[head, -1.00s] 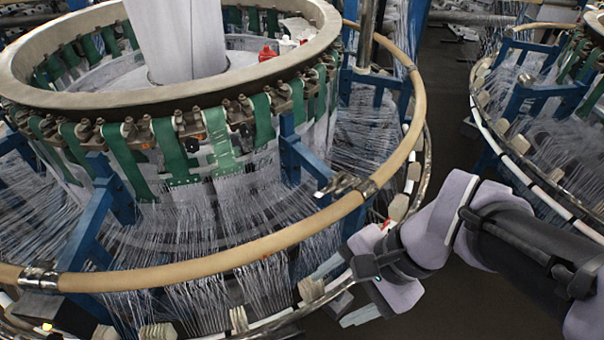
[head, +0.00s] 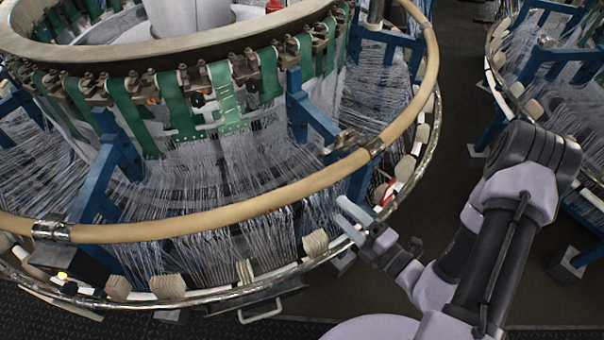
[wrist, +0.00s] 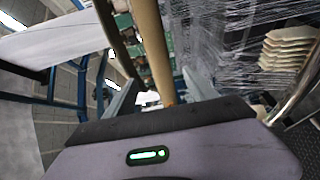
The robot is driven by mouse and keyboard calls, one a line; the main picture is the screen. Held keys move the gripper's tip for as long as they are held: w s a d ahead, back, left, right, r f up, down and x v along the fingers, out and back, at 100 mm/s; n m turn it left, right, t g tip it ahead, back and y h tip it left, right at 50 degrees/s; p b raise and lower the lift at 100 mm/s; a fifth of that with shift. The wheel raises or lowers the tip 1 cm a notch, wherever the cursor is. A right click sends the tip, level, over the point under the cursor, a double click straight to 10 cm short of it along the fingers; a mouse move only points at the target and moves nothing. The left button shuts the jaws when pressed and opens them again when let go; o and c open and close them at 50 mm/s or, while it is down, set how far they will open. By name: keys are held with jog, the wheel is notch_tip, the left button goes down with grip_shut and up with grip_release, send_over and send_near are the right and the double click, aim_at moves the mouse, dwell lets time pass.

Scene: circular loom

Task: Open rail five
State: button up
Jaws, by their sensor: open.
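The tan rail (head: 250,205) curves around the front of the circular loom, with a metal clamp (head: 50,231) at the left and a metal joint with a latch (head: 372,147) at the right. No number shows on it, so I cannot tell which section is rail five. My gripper (head: 342,212) is open and empty, outside the loom and lower in the picture than the right joint. In the wrist view the rail (wrist: 152,45) runs between my two spread fingers (wrist: 158,97). I cannot tell how near it is.
Blue posts (head: 118,165) and white threads (head: 225,170) fill the loom inside the rail. A lower metal rim with stacked beige blocks (head: 315,243) runs below. A second loom (head: 545,70) stands at the right, with dark floor (head: 450,110) between the looms.

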jog(key=b+x, duration=0.2)
jog(key=x, duration=1.3)
jog(key=shift+w+a, duration=0.25)
jog(key=shift+a, duration=0.1)
jog(key=shift+r, duration=0.1)
jog(key=shift+c, duration=0.5)
grip_shut()
